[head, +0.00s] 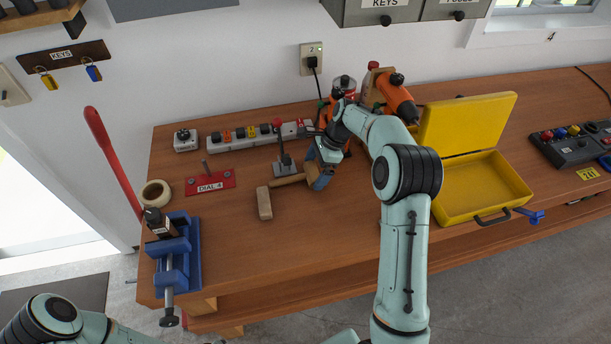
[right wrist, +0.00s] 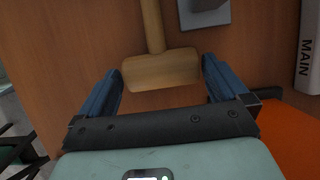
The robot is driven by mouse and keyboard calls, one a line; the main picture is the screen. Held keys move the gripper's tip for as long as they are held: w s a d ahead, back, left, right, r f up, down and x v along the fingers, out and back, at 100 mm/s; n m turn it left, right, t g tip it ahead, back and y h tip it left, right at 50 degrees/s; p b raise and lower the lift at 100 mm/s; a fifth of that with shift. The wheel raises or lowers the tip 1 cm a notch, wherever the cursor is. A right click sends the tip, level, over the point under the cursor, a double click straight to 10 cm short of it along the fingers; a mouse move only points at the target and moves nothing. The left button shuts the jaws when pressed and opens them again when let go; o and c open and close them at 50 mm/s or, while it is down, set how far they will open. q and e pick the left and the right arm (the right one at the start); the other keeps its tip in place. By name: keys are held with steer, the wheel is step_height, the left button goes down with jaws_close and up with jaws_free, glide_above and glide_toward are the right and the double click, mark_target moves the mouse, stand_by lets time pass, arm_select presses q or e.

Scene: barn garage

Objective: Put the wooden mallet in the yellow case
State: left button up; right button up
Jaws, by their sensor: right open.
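The wooden mallet lies on the workbench (head: 225,240). Its handle (head: 288,181) points left in the head view, and its head is mostly covered by my right gripper (head: 316,172). In the right wrist view, the mallet head (right wrist: 162,72) lies between the two blue fingers of my right gripper (right wrist: 162,85), with gaps on both sides, and the handle runs away from me. The right gripper is open. The yellow case (head: 478,190) stands open on the right of the bench, lid raised at the back, its inside empty. My left gripper is out of view.
A wooden block (head: 264,203) lies near the handle's end. An orange drill (head: 397,98) stands behind my right arm. A blue vise (head: 178,255) is at the front left. The bench's front middle is clear.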

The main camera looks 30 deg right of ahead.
steer(key=shift+w+a+f, duration=0.1)
steer(key=shift+a+f, duration=0.1)
steer(key=shift+f, duration=0.4)
steer(key=c, duration=0.9)
steer(key=shift+r, duration=0.7)
step_height(320, 180, up, 2)
steer(key=shift+r, duration=0.2)
steer(key=s+b, duration=0.1)
steer(key=s, duration=0.2)
steer(key=s+a+f+b, duration=0.1)
steer(key=s, duration=0.1)
steer(key=shift+a+b, duration=0.1)
steer(key=shift+b, duration=0.25)
steer(key=s+a+b, duration=0.1)
steer(key=s, duration=0.3)
steer(key=s+a+b, duration=0.1)
steer(key=s, duration=0.2)
steer(key=s+b, duration=0.1)
steer(key=s, duration=0.3)
steer(key=shift+s+a+r, duration=0.35)
steer(key=shift+a, duration=0.05)
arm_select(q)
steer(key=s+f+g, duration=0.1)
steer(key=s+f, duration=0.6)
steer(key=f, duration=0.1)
arm_select(e)
steer(key=shift+s+a, duration=0.1)
steer(key=shift+s, duration=0.35)
